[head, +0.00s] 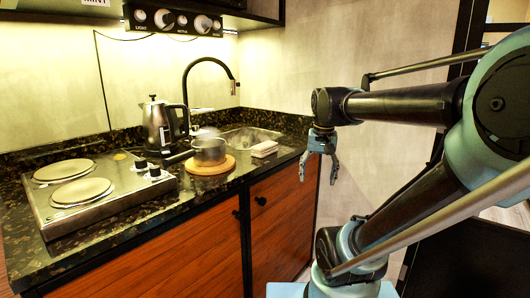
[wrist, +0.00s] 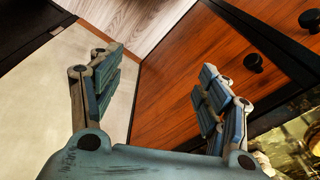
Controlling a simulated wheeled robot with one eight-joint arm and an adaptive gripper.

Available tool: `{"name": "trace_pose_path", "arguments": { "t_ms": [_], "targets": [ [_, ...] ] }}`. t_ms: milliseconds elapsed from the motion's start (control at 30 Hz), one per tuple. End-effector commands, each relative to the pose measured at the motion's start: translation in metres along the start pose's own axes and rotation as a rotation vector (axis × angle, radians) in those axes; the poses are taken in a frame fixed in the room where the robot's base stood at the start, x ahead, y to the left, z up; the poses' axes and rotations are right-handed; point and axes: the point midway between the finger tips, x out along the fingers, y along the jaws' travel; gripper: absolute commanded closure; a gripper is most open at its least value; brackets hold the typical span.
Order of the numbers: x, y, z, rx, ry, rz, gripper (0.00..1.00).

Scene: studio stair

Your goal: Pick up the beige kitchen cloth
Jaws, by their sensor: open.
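A small folded beige cloth (head: 264,149) lies on the dark counter, in front of the sink and near the counter's front edge in the head view. My gripper (head: 319,174) is open and empty. It hangs pointing down to the right of the cloth, apart from it and off the counter's right end. In the wrist view, my gripper's two fingers (wrist: 158,72) are spread wide, with wooden cabinet front and floor beyond them. I cannot make out the cloth for sure in the wrist view.
A pot (head: 208,151) on a round wooden board (head: 209,167) stands just left of the cloth. A kettle (head: 160,125), a two-plate hob (head: 95,192) and a tall black faucet (head: 209,62) are farther left and behind. Cabinet knobs (head: 261,201) stick out below the counter.

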Motion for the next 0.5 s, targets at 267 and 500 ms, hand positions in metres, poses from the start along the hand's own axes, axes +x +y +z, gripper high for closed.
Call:
{"name": "trace_pose_path", "arguments": {
  "t_ms": [267,500],
  "targets": [
    [-0.065,-0.052,-0.071,0.129,-0.039,0.006,0.3],
    [-0.11,-0.104,-0.126,0.245,-0.07,0.021,0.3]
  ]
}}
